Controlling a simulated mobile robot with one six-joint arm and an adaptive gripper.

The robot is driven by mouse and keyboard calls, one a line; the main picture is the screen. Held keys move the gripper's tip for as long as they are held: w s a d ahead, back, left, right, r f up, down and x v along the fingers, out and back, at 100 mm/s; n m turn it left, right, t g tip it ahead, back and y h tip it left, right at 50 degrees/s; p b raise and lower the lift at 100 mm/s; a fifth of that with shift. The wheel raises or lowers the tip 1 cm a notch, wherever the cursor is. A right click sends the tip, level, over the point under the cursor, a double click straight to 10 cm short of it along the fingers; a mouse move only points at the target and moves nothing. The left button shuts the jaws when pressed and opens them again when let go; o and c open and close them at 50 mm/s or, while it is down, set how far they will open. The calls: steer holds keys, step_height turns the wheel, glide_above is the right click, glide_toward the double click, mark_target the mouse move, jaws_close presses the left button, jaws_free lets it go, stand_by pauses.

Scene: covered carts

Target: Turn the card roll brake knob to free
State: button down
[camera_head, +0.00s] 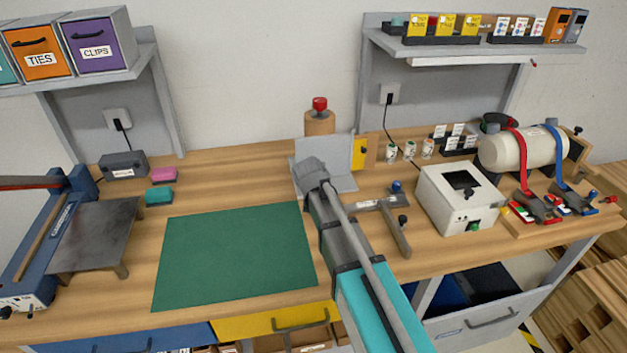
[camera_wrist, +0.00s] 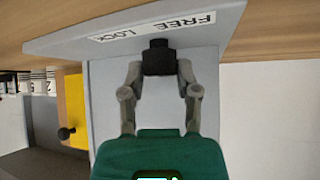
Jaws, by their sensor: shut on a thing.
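The card roll brake knob (camera_wrist: 158,56) is a small black block in the wrist view, in front of a grey upright plate (camera_wrist: 110,85). A white label strip (camera_wrist: 150,27) reading FREE and LOCK lies on the grey plate beyond the knob. My gripper (camera_wrist: 159,68) has a finger on each side of the knob and is shut on it. The knob's pointing direction is hard to make out. In the head view my arm reaches the grey stand (camera_head: 344,182), and it hides the knob and fingertips.
A brown roll with a red top (camera_head: 319,122) stands behind the stand. A yellow block (camera_head: 359,153) sits close to its right. A white box (camera_head: 458,200) and grey T-shaped tool (camera_head: 395,222) lie further right. The green mat (camera_head: 235,258) is clear.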

steer(key=shift+n+y, duration=0.5)
steer(key=shift+n, duration=0.4)
steer(key=c, duration=0.6)
jaws_free()
steer(key=shift+m+h, duration=0.4)
steer(key=shift+m, duration=0.4)
